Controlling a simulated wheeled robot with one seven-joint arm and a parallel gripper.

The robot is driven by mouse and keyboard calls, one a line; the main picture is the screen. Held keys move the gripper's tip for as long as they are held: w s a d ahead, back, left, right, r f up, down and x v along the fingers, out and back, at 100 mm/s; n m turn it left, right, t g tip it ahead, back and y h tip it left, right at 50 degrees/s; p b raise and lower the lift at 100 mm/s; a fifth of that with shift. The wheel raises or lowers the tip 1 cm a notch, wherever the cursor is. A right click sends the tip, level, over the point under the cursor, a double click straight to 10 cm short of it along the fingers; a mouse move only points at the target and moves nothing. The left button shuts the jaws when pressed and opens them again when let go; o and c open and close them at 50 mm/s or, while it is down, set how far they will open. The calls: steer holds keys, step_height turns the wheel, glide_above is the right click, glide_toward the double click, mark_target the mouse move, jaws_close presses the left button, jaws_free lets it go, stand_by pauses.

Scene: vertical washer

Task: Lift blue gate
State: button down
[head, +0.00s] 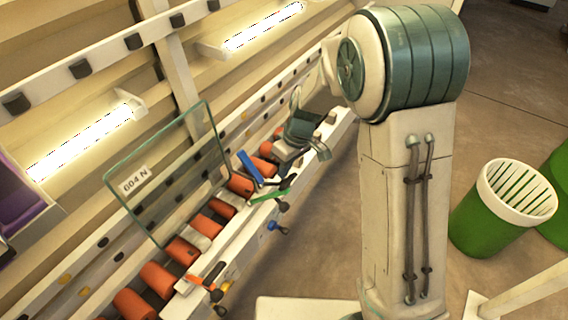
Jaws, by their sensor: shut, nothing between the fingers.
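The blue gate (249,167) is a short flat blue bar beside the orange rollers of the washer line. It stands at a tilt, its upper end leaning left and its lower end near a green bar (268,197). My gripper (284,184) is just right of the blue gate's lower end, low over the line's edge. Its fingers look small and dark, and it is shut with nothing held. I cannot tell whether it touches the gate. The gate's lower end is partly hidden by the dark parts there.
A glass pane (170,170) labelled "604 N" stands upright left of the gate. An orange bar (214,273) and a blue knob (272,226) sit along the line's front edge. A green bin with a white rim (497,222) stands on the floor at right.

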steer(key=shift+s+d+f+b, duration=0.35)
steer(key=shift+d+f+b, duration=0.3)
steer(key=shift+b, duration=0.2)
steer(key=shift+r, duration=0.15)
steer(key=p+v, duration=0.3)
steer(key=v, duration=1)
steer(key=shift+w+p, duration=0.2)
steer(key=shift+p, duration=0.1)
steer(key=s+d+r+m+t+h+p, duration=0.1)
steer(key=s+d+r+m+p, duration=0.3)
steer(key=s, duration=0.5)
steer(key=s+d+r+m+t+h+p, duration=0.1)
steer(key=s+d+r+m+t+p, duration=0.1)
steer(key=s+d+r+m+p, duration=0.3)
steer(key=s+d+r+m, duration=0.1)
steer(key=s+d+r, duration=0.3)
steer(key=r, duration=0.1)
steer(key=shift+r+t+h+p, duration=0.2)
steer(key=shift+t+h+p, duration=0.1)
steer(key=shift+h, duration=0.1)
